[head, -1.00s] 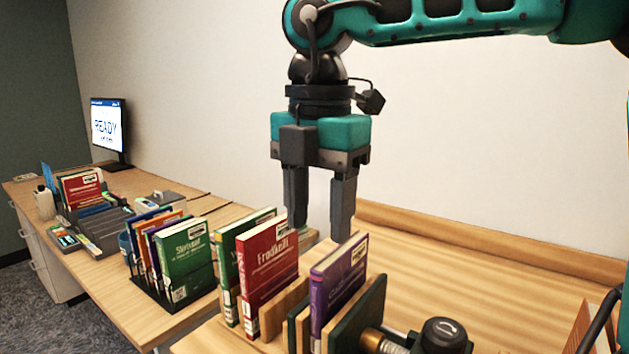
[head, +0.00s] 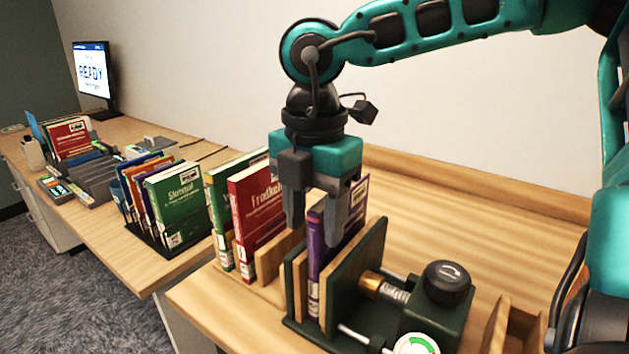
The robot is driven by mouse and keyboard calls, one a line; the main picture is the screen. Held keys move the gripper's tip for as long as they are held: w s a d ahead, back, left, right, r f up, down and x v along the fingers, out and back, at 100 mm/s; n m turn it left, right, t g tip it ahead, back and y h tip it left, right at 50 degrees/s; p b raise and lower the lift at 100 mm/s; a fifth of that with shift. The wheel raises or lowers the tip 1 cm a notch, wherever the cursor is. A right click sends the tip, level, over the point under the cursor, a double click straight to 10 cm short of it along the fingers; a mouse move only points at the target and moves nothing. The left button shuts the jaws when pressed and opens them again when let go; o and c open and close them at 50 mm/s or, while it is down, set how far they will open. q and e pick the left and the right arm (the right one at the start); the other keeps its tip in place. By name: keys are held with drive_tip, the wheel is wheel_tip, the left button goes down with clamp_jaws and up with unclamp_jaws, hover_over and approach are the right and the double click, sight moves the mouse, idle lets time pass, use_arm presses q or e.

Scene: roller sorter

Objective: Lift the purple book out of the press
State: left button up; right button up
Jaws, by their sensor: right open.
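The purple book (head: 315,262) stands upright in the press (head: 358,262), between a wooden-faced plate on its left and a dark green plate on its right. My right gripper (head: 316,228) is open above it, pointing down. Its two fingers reach to the book's upper part, one on the left and one in front of the cover on the right. I cannot tell whether the fingers touch the book. The upper middle of the book is partly hidden by the gripper. My left gripper is not in view.
A red book (head: 256,215) and a green book (head: 218,225) stand just left of the press. The press has a black knob (head: 447,282) and a round gauge (head: 416,345) at its right. More books (head: 180,205) stand on the left desk. The bench behind the press is clear.

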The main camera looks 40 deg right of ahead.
drive_tip(key=shift+f, duration=1.1)
drive_tip(key=shift+c, duration=0.5)
clamp_jaws()
drive_tip(key=shift+s+r+b, duration=0.15)
drive_tip(key=shift+s+b, duration=0.05)
drive_tip(key=shift+b, duration=0.2)
